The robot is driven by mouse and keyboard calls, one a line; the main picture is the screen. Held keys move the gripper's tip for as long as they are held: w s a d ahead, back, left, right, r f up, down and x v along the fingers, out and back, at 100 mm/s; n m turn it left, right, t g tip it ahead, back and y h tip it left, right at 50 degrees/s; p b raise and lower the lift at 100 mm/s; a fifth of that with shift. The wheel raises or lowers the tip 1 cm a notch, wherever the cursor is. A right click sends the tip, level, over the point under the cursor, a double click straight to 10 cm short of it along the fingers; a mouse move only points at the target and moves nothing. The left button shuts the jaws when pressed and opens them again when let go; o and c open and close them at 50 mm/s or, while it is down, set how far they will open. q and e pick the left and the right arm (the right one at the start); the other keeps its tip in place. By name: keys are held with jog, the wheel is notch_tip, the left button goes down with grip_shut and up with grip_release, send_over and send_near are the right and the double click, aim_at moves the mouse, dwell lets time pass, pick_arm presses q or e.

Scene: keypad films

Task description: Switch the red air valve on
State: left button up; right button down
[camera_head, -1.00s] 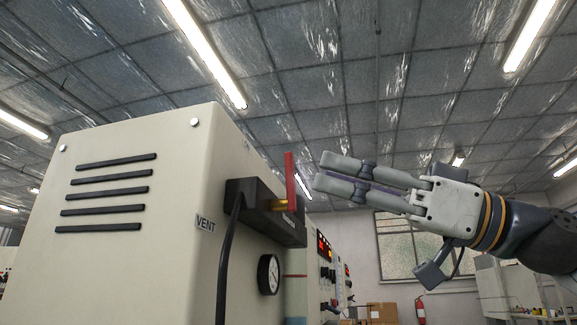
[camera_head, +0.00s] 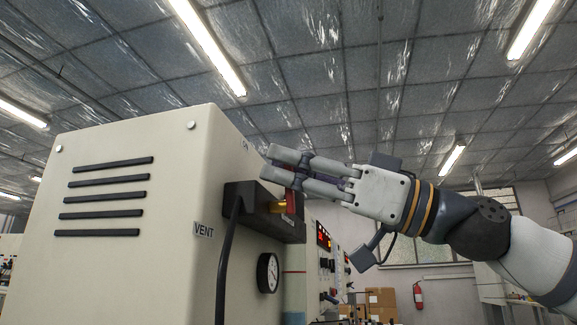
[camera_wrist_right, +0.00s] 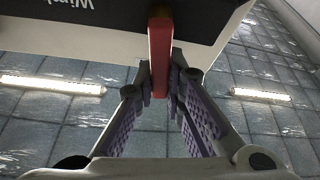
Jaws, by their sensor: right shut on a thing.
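The red valve handle (camera_head: 291,203) is on a black valve block (camera_head: 250,208) with a brass fitting, on the side of a cream cabinet. In the head view my right gripper (camera_head: 268,163) covers the handle's upper part. In the right wrist view the red handle (camera_wrist_right: 160,62) stands between the two fingers of my right gripper (camera_wrist_right: 160,88), which are shut on it. In that view the handle runs from the dark block down between the fingertips. My left gripper is in neither view.
The cream cabinet (camera_head: 150,270) fills the left, with a VENT label (camera_head: 204,229), a round gauge (camera_head: 268,272) and a black cable (camera_head: 226,265). A panel with red displays (camera_head: 324,237) stands behind. Boxes (camera_head: 380,300) and a fire extinguisher (camera_head: 418,297) are farther back.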

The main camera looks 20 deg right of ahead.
jog(key=shift+s+d+r+m+t+p, duration=0.1)
jog(key=shift+r+m+t+p, duration=0.25)
jog(key=shift+m, duration=0.2)
jog(key=shift+d+r+m+t+p, duration=0.1)
jog(key=shift+m+t+p, duration=0.15)
jog(key=shift+m+p, duration=0.25)
jog(key=shift+w+f+m+t+h, duration=0.1)
jog(key=shift+w+m+t+h, duration=0.25)
jog(key=shift+m, duration=0.2)
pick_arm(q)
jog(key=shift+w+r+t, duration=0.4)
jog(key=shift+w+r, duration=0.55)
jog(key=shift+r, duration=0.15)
pick_arm(e)
jog(key=shift+w+d+f+m, duration=0.1)
jog(key=shift+w+f+m, duration=0.05)
jog(key=shift+f+m, duration=0.15)
jog(key=c, duration=1.6)
grip_release()
jog(key=shift+c, duration=0.2)
jog(key=v, duration=1.2)
